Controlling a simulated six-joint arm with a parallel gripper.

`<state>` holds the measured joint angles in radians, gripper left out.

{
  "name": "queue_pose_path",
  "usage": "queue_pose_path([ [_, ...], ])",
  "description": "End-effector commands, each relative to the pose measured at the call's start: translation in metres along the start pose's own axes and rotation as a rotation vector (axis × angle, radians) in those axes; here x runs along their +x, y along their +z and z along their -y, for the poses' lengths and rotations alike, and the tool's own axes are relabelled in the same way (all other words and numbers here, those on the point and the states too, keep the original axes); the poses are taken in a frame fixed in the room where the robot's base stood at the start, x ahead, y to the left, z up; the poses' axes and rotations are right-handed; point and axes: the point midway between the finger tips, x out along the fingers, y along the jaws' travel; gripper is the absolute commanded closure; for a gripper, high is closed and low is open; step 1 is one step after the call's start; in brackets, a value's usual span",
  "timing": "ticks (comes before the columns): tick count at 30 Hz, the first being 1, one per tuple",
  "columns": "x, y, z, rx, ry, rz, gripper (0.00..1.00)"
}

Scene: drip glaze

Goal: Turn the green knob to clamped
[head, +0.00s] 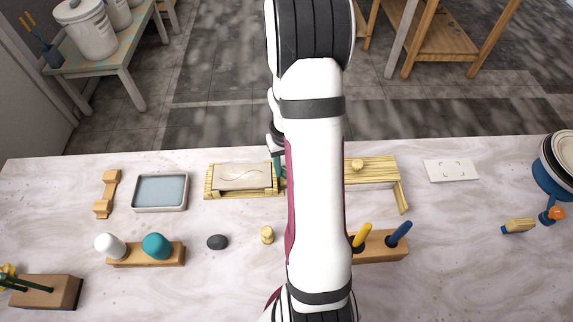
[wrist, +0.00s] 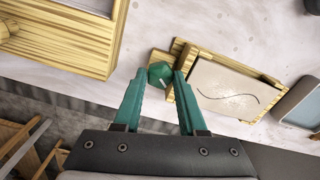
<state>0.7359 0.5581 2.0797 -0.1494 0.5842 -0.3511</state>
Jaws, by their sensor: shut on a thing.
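The green knob (wrist: 160,73) shows in the wrist view as a faceted piece with a pale mark, mounted on a small wooden block at the end of a wooden frame. My gripper (wrist: 160,82) has its two teal fingers on either side of the knob and is shut on it. The wooden frame (wrist: 248,115) holds a beige tile with a curved line, seen also as a tile (head: 242,177) in the head view. In the head view my arm covers most of the knob area. I cannot tell which setting the knob's mark points to.
A wooden stand (head: 372,170) is right of my arm. A grey-blue tray (head: 160,191), a wooden rest (head: 107,193), a teal dome (head: 157,246), a white dome (head: 110,245), a dark stone (head: 217,242) and a yellow peg (head: 267,235) lie around. A white card (head: 451,170) is at right.

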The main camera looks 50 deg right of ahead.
Motion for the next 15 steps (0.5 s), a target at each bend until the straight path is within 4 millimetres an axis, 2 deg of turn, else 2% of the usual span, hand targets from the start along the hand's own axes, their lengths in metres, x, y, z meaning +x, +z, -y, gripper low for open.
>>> queue_pose_path([
  [15,-0.0007,-0.0003,-0.0002,0.483,0.000,-0.001,1.00],
])
